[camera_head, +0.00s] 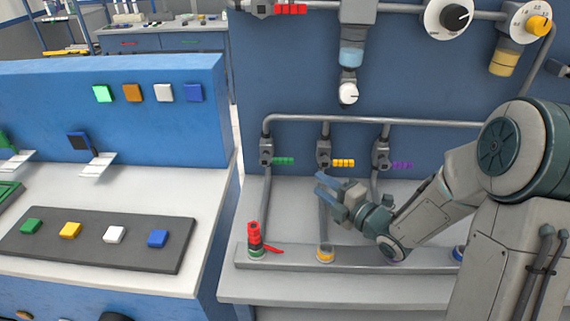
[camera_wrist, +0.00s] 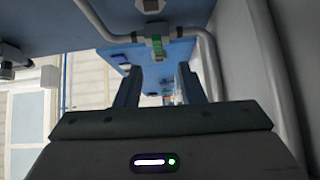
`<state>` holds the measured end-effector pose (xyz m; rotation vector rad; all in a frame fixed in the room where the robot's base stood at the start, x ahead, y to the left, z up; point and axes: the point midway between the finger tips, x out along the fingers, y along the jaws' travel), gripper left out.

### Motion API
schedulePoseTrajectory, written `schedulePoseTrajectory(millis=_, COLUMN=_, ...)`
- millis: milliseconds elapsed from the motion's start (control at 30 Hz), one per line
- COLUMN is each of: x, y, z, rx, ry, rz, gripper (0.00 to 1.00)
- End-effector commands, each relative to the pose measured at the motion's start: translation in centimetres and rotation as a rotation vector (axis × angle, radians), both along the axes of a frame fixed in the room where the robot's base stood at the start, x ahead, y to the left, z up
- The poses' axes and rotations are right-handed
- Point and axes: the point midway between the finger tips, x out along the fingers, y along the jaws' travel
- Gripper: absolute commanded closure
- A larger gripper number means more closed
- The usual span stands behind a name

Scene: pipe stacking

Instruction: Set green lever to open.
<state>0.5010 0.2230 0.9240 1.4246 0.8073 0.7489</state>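The green lever (camera_head: 283,161) sticks out sideways to the right from its grey valve (camera_head: 266,152) on the left vertical pipe, in front of the blue back panel. My gripper (camera_head: 324,187) is to the right of and below the green lever in the head view, with a gap between them. Its two blue fingers are spread apart with nothing between them. In the wrist view the green lever (camera_wrist: 157,45) shows beyond the fingertips of my gripper (camera_wrist: 159,72), roughly centred between them. It looks apart from the fingers.
A yellow lever (camera_head: 343,163) and a purple lever (camera_head: 402,166) sit on valves to the right, close to my gripper and arm. A red valve piece (camera_head: 254,233) with a red handle stands on the grey base rail (camera_head: 300,259) below. Left of my gripper is free room.

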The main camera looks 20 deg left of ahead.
Motion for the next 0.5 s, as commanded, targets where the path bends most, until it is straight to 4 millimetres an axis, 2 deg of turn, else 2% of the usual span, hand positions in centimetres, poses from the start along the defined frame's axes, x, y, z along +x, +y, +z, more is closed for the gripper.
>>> schedulePoseTrajectory(millis=133, x=-0.1, y=0.8, z=0.1, rx=0.019, ry=-0.032, rz=0.025, gripper=0.65)
schedulePoseTrajectory(millis=267, x=0.7, y=2.2, z=0.2, rx=0.021, ry=-0.033, rz=0.028, gripper=0.65)
schedulePoseTrajectory(millis=500, x=3.4, y=6.5, z=0.3, rx=0.021, ry=-0.031, rz=0.027, gripper=0.65)
